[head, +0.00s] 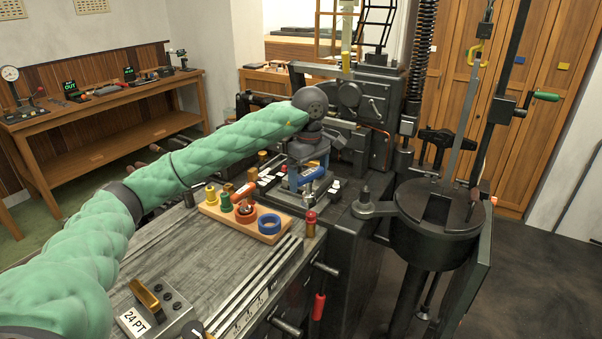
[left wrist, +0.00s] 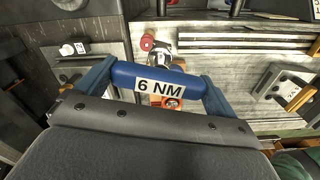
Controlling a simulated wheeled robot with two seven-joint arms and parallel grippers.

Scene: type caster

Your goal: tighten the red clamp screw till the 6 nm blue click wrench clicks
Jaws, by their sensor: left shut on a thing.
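My left gripper (head: 308,178) is shut on the handle of the blue click wrench (left wrist: 150,78), marked "6 NM" in the left wrist view. In the head view the blue wrench (head: 313,172) shows just under the wrist, above the dark machine bed. A red-topped screw (head: 310,217), likely the red clamp screw, stands upright at the bed's near corner. In the left wrist view its round red top (left wrist: 147,42) shows beyond the wrench handle, apart from it. My right gripper is not in view.
A "24 PT" block (head: 155,305) sits on the near bench. A black round pot (head: 437,215) stands right of the machine.

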